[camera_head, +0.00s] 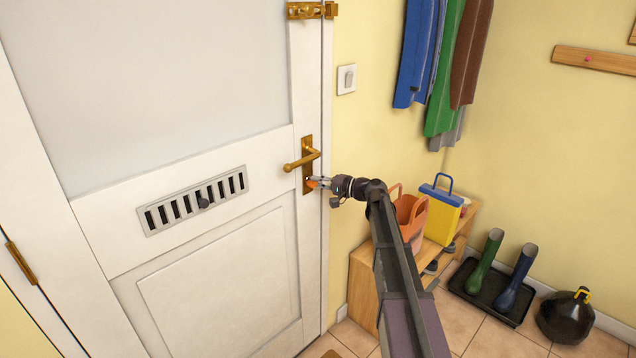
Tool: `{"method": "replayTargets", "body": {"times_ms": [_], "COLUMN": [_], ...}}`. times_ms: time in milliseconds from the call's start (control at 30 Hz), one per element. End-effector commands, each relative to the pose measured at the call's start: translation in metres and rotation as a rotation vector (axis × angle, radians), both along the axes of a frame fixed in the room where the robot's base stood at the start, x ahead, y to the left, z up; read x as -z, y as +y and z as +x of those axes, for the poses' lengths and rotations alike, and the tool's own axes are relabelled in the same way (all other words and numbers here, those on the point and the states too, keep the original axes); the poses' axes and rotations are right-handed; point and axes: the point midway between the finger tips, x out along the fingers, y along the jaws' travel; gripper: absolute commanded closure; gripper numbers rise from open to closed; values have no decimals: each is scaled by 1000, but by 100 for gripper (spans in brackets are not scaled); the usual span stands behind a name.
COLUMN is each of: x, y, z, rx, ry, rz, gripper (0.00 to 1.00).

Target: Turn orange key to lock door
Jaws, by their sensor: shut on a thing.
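The white door (215,245) stands closed against its frame at left. A brass handle (302,159) on a brass plate (307,146) sits near its right edge. The small orange key (312,183) is at the lower part of the plate, below the handle. My gripper (318,183) reaches in from the right and is shut on the orange key. The fingers cover part of the key, and the keyhole is hidden. I cannot tell how far the key is turned.
A brass bolt (312,10) sits at the door's top right. A vent (195,200) is set in the door. Right of my arm are an orange bag (411,215) and a yellow-blue bag (441,213) on a wooden bench (362,285). Boots (515,280) stand on a black tray; coats (445,90) hang above.

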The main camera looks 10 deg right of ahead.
Motion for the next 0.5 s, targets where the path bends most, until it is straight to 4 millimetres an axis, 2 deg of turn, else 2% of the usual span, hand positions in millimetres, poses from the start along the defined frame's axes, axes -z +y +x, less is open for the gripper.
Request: {"method": "replayTargets", "body": {"times_ms": [500], "x": [4], "y": [0], "z": [0], "rx": [1], "ry": [86], "rz": [119], "gripper": [100]}}
